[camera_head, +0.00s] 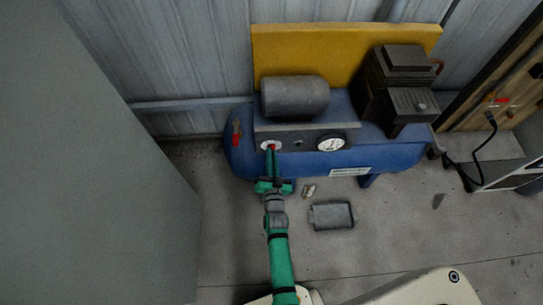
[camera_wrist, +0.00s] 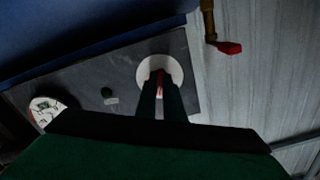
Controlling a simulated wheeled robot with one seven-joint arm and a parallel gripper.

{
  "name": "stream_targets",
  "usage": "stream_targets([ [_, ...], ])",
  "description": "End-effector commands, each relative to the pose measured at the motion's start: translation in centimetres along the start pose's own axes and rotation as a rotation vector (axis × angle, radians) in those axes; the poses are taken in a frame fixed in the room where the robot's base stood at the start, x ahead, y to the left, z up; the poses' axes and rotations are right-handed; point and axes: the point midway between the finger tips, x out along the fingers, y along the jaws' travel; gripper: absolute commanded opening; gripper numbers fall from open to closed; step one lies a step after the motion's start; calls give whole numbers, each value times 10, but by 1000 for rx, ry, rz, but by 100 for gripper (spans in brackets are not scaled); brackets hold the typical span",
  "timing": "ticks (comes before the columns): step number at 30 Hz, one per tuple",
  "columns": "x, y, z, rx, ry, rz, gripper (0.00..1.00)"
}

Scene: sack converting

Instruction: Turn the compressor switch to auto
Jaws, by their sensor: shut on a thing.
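The compressor (camera_head: 375,152) has a blue tank, with a dark grey control panel (camera_head: 309,139) on its front. The compressor switch (camera_head: 265,145), a red lever on a round white plate, is at the panel's left end. In the wrist view the switch's white plate (camera_wrist: 149,66) is behind my fingertips, and a bit of red shows between them. My gripper (camera_head: 272,152) reaches the switch from the front; in the wrist view its fingers (camera_wrist: 160,85) are shut on the red lever. The fingers hide most of the lever, and I cannot read its setting.
A pressure gauge (camera_head: 331,143) and a small dark knob (camera_wrist: 107,93) are on the same panel. A red-handled valve (camera_head: 236,135) is at the tank's left end. A grey canister (camera_head: 332,215) and a small pale item (camera_head: 309,191) lie on the floor right of my arm. A grey cabinet stands left.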

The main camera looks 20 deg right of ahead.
Motion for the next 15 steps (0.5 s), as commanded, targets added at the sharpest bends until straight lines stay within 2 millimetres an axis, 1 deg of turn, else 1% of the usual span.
stream_targets([
  [6,-1,-2,2,75,-4,-2,0],
  [15,-1,-2,2,104,-5,-2,0],
])
